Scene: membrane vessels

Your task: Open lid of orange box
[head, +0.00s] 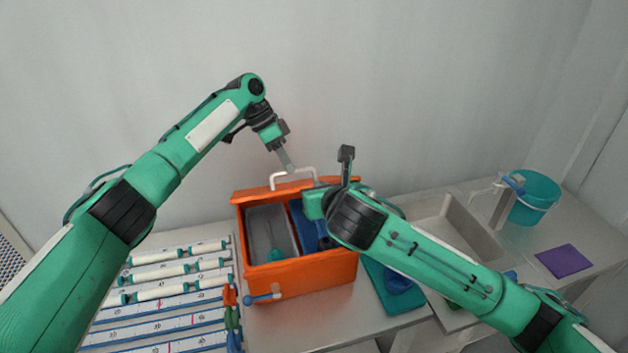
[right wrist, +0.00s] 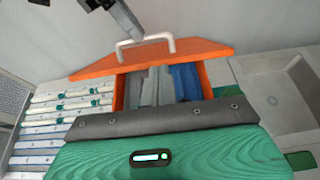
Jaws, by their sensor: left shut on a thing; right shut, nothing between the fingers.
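The orange box (head: 300,278) stands on the counter with much of its top uncovered. Its orange lid (head: 252,193) is at the back edge, and in the right wrist view the lid (right wrist: 195,52) lies beyond the opening. I cannot tell its exact tilt. A white handle (head: 293,174) stands on the lid. My left gripper (head: 290,164) is shut on the handle from above; its fingers also show in the right wrist view (right wrist: 125,22). My right gripper (head: 316,205) is over the box's right part, shut and empty, its fingertips hidden.
A grey tray (head: 268,217) and blue contents (head: 308,232) show inside the box. Racks with white tubes (head: 165,270) lie left. A sink (head: 455,228), teal bucket (head: 537,203) and purple sheet (head: 564,260) are right. A teal tray (head: 385,292) is beside the box.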

